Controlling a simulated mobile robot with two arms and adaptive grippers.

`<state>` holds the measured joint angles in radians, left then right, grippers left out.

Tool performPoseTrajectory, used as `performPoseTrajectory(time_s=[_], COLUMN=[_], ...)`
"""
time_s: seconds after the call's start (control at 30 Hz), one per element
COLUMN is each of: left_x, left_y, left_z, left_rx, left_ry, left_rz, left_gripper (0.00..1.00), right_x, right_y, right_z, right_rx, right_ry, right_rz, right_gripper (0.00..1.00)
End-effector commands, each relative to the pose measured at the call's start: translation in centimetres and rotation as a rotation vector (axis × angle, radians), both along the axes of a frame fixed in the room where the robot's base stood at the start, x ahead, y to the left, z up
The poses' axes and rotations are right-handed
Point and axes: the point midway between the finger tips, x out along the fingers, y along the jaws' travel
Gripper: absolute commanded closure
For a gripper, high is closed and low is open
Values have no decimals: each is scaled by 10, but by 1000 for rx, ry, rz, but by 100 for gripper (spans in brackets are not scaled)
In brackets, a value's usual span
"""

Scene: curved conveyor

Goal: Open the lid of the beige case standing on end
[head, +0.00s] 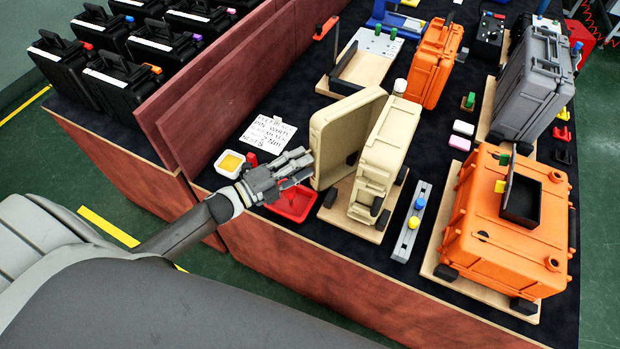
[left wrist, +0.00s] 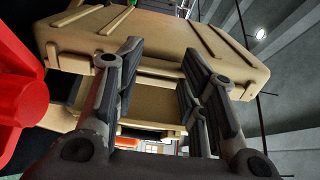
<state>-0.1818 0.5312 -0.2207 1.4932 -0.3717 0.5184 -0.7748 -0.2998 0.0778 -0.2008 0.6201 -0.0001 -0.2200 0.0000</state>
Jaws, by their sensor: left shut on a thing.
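The beige case stands on end on a wooden board (head: 328,212) near the front of the table. Its body (head: 385,150) is upright, and its lid (head: 340,135) is swung out to the left with a clear gap between the two. My left gripper (head: 306,165) is at the lid's near left edge, shut on the lid. In the left wrist view, the gripper fingers (left wrist: 162,52) are on either side of part of the lid (left wrist: 165,40); the exact contact is partly hidden. My right gripper is not in view.
A grey rail with knobs (head: 410,225) and an orange case (head: 500,240) stand to the right. A dark red partition (head: 240,90) runs behind on the left.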

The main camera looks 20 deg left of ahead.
Motion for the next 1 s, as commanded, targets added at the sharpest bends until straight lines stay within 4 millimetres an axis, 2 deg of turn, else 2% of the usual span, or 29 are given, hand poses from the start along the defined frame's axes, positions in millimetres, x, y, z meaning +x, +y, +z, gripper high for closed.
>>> performPoseTrajectory(time_s=[0.07, 0.1, 0.73, 1.0], left_x=[7, 6, 4, 3], left_y=[0, -2, -4, -3], left_z=[4, 6, 3, 2], left_rx=[-5, -7, -6, -4], left_ry=[-14, -12, -7, -5], left_rz=[-7, -8, -11, -10], left_gripper=[100, 96, 16, 16], right_x=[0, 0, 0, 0], right_y=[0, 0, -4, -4], right_z=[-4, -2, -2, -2], right_rx=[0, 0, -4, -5], right_ry=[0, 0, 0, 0], right_rz=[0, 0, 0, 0], right_gripper=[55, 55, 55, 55])
